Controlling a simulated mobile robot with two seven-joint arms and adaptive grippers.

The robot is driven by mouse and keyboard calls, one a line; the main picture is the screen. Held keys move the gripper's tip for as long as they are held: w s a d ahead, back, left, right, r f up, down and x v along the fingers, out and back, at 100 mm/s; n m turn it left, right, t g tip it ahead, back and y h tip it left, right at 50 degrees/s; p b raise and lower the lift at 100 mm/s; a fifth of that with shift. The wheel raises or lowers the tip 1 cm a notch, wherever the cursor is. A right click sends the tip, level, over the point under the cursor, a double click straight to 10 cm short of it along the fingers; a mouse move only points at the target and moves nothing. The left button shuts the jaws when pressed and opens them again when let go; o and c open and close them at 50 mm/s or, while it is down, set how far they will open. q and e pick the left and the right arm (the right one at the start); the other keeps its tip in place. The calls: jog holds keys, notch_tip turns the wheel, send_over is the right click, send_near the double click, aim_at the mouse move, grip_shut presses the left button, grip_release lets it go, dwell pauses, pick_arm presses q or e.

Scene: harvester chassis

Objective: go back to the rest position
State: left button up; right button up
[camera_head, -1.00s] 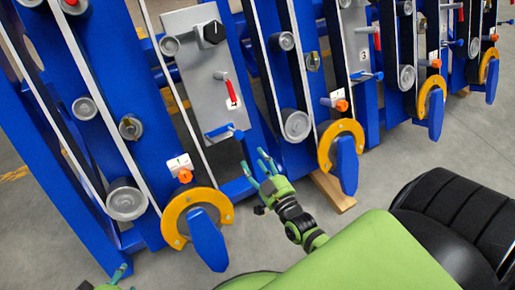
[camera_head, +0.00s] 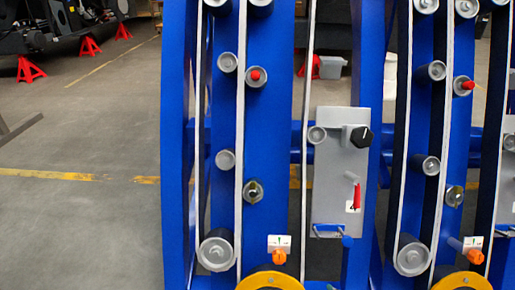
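Neither of my grippers shows in the head view at this moment, so I cannot see how they stand. The blue harvester chassis (camera_head: 270,120) stands upright and fills the middle and right. A grey panel (camera_head: 333,165) on it carries a black knob (camera_head: 361,136), a small red lever (camera_head: 357,196) and a blue handle (camera_head: 330,229).
Grey rollers (camera_head: 216,252) and white belts run up the chassis. A yellow ring (camera_head: 268,281) and an orange knob (camera_head: 279,256) sit low. Open floor (camera_head: 80,225) with a yellow line lies left. Red stands (camera_head: 90,46) and dark machinery are far back.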

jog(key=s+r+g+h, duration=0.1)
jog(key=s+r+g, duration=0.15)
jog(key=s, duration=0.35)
pick_arm(q)
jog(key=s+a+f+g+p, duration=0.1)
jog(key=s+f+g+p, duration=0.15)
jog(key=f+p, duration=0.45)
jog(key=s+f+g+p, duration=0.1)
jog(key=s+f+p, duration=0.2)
jog(key=p, duration=0.8)
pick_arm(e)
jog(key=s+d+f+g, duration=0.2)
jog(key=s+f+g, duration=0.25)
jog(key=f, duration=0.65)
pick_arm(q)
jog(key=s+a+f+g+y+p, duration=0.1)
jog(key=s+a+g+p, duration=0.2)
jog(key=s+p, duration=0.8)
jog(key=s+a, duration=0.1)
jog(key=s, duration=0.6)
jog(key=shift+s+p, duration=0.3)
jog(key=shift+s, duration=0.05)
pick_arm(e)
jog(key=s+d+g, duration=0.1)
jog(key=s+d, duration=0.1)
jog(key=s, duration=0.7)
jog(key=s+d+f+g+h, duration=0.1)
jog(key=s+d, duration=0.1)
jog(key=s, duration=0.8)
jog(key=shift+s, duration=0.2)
